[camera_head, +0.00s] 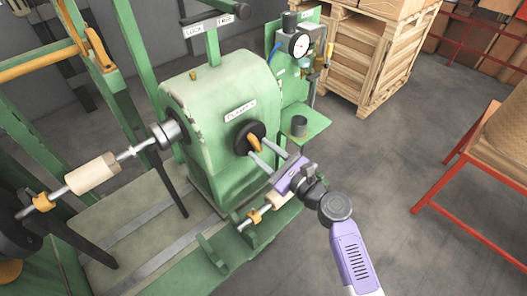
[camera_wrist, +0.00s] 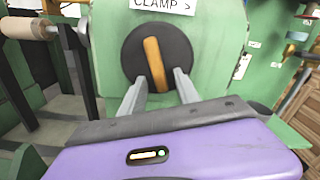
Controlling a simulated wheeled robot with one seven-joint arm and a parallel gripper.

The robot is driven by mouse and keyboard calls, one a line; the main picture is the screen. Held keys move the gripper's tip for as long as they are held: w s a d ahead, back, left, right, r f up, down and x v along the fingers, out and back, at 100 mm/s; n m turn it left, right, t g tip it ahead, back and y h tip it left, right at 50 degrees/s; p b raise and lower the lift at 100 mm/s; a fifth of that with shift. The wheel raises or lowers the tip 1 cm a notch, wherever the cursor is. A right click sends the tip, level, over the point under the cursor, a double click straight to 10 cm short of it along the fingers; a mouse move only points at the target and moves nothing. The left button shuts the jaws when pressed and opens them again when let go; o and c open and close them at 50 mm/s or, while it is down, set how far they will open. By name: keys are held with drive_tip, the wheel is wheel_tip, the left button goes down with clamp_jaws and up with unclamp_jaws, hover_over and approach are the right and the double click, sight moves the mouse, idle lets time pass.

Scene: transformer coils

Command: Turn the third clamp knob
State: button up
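A clamp knob (camera_head: 249,139) is a black disc with a wooden bar handle, on the front of a green machine housing (camera_head: 215,105). The wrist view shows the knob (camera_wrist: 156,57) close up, its bar nearly upright with a slight tilt. A label reading CLAMP sits above it. My gripper (camera_head: 267,154) has its two grey fingers pointing at the knob. In the wrist view the fingers (camera_wrist: 160,85) are spread apart on either side of the bar's lower end, with gaps between. The fingertips overlap the disc's lower edge in view; I cannot tell whether they touch it.
A spindle with a wooden roller (camera_head: 91,173) sticks out on the left. A lever (camera_head: 213,24) stands on top of the housing. A gauge (camera_head: 299,44) on a green panel is behind right. A wooden crate (camera_head: 340,60) and red-framed rack (camera_head: 455,165) are farther right; floor between is clear.

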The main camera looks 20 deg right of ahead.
drive_tip(key=b+v, duration=0.1)
drive_tip(key=v, duration=0.6)
drive_tip(key=shift+s+d+b, duration=0.15)
drive_tip(key=shift+s+b, duration=0.2)
